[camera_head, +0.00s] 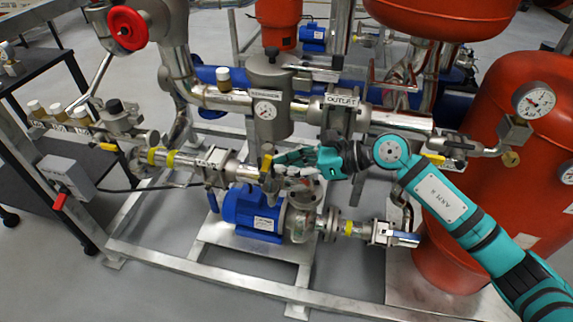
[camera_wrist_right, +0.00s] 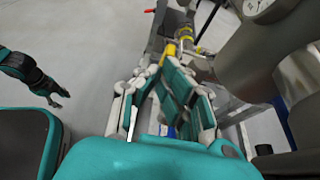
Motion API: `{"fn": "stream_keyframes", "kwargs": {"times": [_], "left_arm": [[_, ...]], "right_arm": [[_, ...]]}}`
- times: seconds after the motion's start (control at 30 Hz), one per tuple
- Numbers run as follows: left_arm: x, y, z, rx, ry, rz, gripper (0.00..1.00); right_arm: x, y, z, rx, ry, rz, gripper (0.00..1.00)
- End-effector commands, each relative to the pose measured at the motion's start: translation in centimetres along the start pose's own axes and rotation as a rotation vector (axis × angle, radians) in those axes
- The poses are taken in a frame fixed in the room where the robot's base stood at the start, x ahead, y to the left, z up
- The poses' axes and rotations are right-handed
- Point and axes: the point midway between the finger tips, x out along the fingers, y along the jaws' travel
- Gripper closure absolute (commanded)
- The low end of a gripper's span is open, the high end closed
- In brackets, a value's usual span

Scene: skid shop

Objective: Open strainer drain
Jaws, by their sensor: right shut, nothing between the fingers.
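The strainer is a grey upright vessel (camera_head: 268,95) with a round gauge on its front, in the middle of the head view. A small drain valve with a yellow handle (camera_head: 266,163) sits below it. My right gripper (camera_head: 276,164) reaches in from the right, shut and empty, with its fingertips close to the yellow handle. I cannot tell whether they touch. In the right wrist view the teal fingers point at the yellow handle (camera_wrist_right: 170,52), beyond the fingertips. My left gripper (camera_wrist_right: 58,98) shows small at the left of that view, away from the valve; its opening is unclear.
A blue pump motor (camera_head: 252,212) stands below the gripper. A pipe labelled OUTLET (camera_head: 341,99) runs above it. A large red tank (camera_head: 480,190) is on the right, behind my right arm. A red handwheel (camera_head: 127,28) is at upper left. The floor in front of the skid is clear.

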Motion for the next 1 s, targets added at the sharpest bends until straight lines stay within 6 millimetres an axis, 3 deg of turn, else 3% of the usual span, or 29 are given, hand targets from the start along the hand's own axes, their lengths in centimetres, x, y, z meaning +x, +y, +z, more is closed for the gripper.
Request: {"fn": "stream_keyframes", "kwargs": {"times": [0.2, 0.63, 1.0], "left_arm": [[0.8, 0.0, 0.7, 0.002, -0.01, 0.001, 0.6], [0.8, 0.5, 0.3, 0.001, -0.002, 0.008, 0.6], [0.9, 0.3, 0.5, 0.001, -0.005, 0.004, 0.6]], "right_arm": [[-0.2, 0.0, 0.4, 0.0, 0.0, 0.0, 1.0], [-0.6, -0.1, 0.3, 0.0, 0.001, -0.001, 1.0], [-5.8, -0.1, 0.3, 0.0, 0.002, -0.002, 1.0]]}}
